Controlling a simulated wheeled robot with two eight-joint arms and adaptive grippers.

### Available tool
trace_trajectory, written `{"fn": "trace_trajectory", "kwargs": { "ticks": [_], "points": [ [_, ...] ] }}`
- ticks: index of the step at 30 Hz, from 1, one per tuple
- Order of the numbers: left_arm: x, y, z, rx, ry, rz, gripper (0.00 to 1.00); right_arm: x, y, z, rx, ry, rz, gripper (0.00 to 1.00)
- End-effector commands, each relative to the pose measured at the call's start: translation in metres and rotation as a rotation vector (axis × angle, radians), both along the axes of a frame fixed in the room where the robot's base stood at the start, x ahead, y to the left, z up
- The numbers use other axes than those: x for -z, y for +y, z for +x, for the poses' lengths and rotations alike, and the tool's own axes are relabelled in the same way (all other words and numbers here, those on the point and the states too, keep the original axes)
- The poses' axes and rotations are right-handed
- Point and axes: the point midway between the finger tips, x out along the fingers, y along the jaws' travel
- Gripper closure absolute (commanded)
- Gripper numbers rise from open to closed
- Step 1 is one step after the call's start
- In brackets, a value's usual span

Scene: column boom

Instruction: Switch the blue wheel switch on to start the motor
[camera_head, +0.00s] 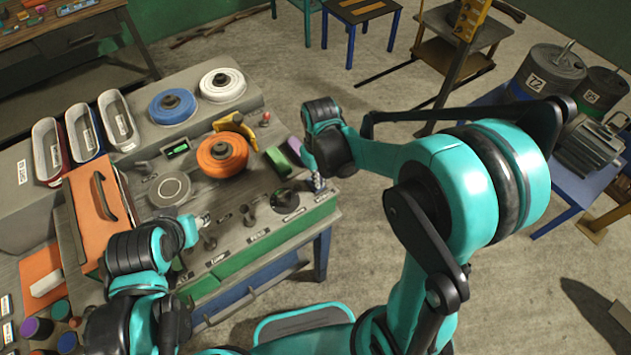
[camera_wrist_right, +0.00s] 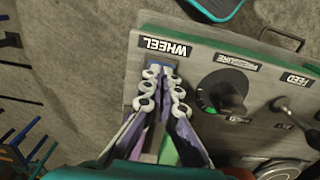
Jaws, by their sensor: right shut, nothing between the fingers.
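The blue wheel switch (camera_wrist_right: 154,66) shows as a small blue patch at my right fingertips, just below the WHEEL label (camera_wrist_right: 165,46) in the right wrist view. The fingers cover most of it, so its position cannot be read. My right gripper (camera_wrist_right: 163,82) is shut with nothing held, its tips over or against the switch; contact is unclear. In the head view the right gripper (camera_head: 317,184) is at the right end of the control panel, and the switch is hidden there. My left gripper (camera_head: 203,219) is over the panel's left part, too small to read.
Beside the switch are a black pressure knob (camera_wrist_right: 222,90) with a green light and a feed lever (camera_wrist_right: 283,104). An orange wheel (camera_head: 222,154), a blue wheel (camera_head: 172,106) and a white wheel (camera_head: 222,84) sit on the bench.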

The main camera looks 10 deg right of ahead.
Motion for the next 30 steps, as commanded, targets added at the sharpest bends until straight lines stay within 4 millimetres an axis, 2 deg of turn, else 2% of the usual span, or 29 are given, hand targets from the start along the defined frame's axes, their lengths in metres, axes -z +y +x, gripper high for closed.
{"fn": "trace_trajectory", "kwargs": {
  "ticks": [15, 30],
  "points": [
    [0.003, 0.000, 0.000, 0.000, 0.000, 0.000, 0.60, 0.004, 0.000, 0.000, 0.000, 0.000, 0.000, 1.00],
    [-0.027, 0.000, 0.000, 0.000, 0.000, 0.000, 0.60, -0.036, 0.000, 0.000, 0.000, 0.000, 0.000, 1.00]
  ]
}}
